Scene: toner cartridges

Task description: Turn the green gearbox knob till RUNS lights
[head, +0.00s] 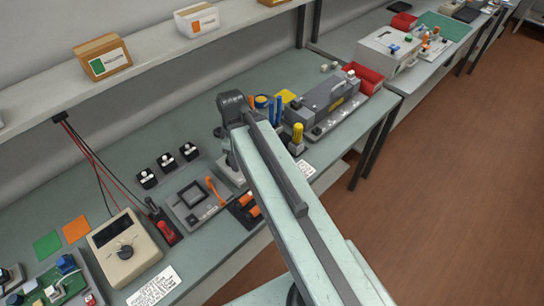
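A pale box (390,50) stands on the far bench at upper right. A small green part (408,39) shows at its right upper side; I cannot tell whether it is the green gearbox knob. No RUNS label or lit lamp can be made out. My arm rises from the bottom right, and its far end hangs down over the near bench. My gripper (231,166) is there, small and partly hidden by the arm, far from the pale box. I cannot tell whether it is open or shut.
A beige meter with a dial (124,250), a grey panel (193,203) and a green circuit board (55,285) are at left. A shelf (150,55) runs above. Brown floor (450,190) is clear at right.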

